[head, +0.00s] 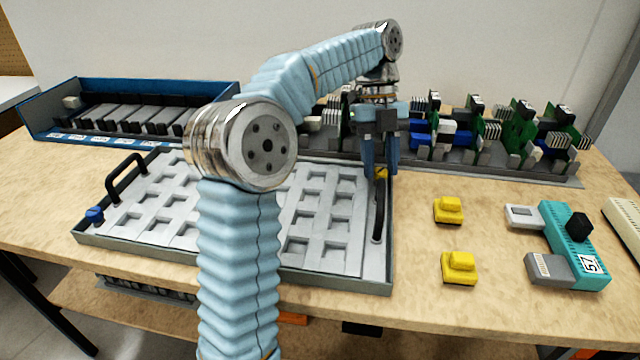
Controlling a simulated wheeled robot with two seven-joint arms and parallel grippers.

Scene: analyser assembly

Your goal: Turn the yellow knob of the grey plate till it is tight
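The grey plate (330,258) is a shallow tray-like panel with rows of square recesses, lying on the table with a black handle (378,212) at its right side. The yellow knob (382,174) is at its far right corner, mostly hidden by my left gripper. My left gripper (380,172) points down over that corner, its fingertips on either side of the knob. I cannot tell whether the fingers press on it. A blue knob (95,215) sits at the plate's near left corner. My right gripper is not in view.
A blue-walled rack (50,125) stands at the back left. Green circuit boards (517,125) stand in a rack along the back right. Two yellow blocks (448,210) and a teal module (575,250) lie to the right. My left arm hides part of the plate.

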